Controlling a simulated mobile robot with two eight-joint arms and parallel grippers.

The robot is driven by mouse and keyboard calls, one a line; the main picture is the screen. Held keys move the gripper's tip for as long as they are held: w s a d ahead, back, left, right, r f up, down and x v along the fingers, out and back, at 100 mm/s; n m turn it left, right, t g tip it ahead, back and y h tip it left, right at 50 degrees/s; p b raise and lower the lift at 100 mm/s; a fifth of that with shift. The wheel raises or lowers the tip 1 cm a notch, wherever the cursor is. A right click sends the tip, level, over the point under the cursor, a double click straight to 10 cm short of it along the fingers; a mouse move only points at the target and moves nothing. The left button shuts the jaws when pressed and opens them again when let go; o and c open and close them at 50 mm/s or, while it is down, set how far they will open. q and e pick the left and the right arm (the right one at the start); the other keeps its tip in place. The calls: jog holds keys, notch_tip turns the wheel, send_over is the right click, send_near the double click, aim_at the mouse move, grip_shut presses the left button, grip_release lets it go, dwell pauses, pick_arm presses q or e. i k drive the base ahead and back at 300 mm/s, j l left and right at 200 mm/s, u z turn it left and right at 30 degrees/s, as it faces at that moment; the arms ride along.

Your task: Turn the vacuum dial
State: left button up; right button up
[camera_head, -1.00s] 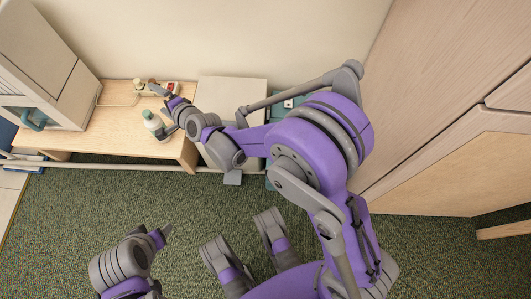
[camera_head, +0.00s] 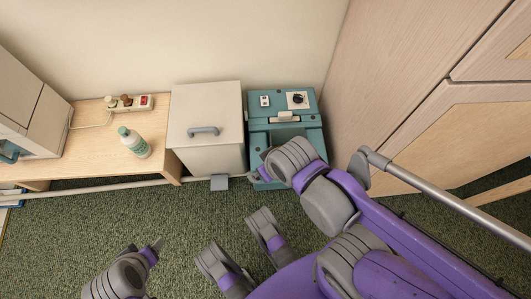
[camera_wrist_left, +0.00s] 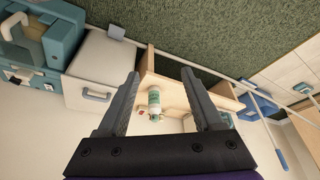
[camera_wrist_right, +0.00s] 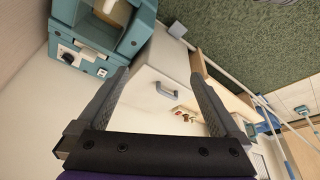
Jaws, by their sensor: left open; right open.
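The teal vacuum (camera_head: 285,132) stands on the floor between a pale bin and the wooden cabinet. Its dial (camera_head: 298,99), a black knob on a white plate, is on top at the far right; it also shows in the right wrist view (camera_wrist_right: 68,57). My right gripper (camera_head: 259,172) is in front of the vacuum's near edge, apart from the dial. In the right wrist view its jaws (camera_wrist_right: 160,90) are open and empty. My left gripper (camera_head: 157,247) is over the carpet at the lower left, open and empty in the left wrist view (camera_wrist_left: 160,80).
A pale bin (camera_head: 207,112) with a grey handle stands left of the vacuum. A low wooden bench (camera_head: 95,143) holds a white bottle (camera_head: 134,143) and a power strip (camera_head: 130,103). The wooden cabinet (camera_head: 400,90) closes off the right. Green carpet (camera_head: 90,225) is open in front.

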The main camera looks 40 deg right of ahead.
aim_at(298, 98)
jog(key=z, duration=1.6)
